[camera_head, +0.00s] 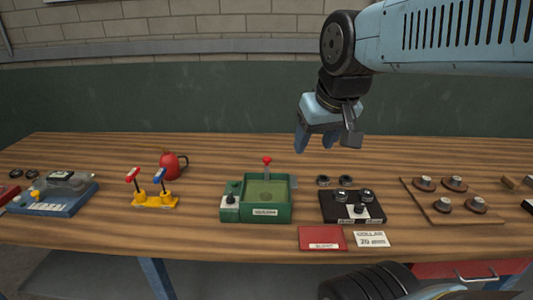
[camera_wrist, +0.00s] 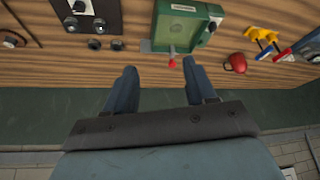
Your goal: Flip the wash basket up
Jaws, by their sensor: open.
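The green wash unit (camera_head: 283,214) stands on the bench at the middle, with a shallow open basin and a labelled front. A red ball knob (camera_head: 267,160) on a short stem rises at its back edge. I cannot clearly make out a separate basket inside the basin. In the wrist view the unit (camera_wrist: 151,46) is at the top, with its red knob (camera_wrist: 172,63) pointing toward my fingers. My gripper (camera_head: 326,145) is open and empty, above the bench, behind and to the right of the unit. Its two fingers also show spread apart in the wrist view (camera_wrist: 160,76).
A black fixture with knobs (camera_head: 352,206) stands right of the unit, and a board with several round parts (camera_head: 437,211) lies further right. A yellow lever stand (camera_head: 155,201) and red kettle-like item (camera_head: 172,165) are left. A red card (camera_head: 322,238) lies in front.

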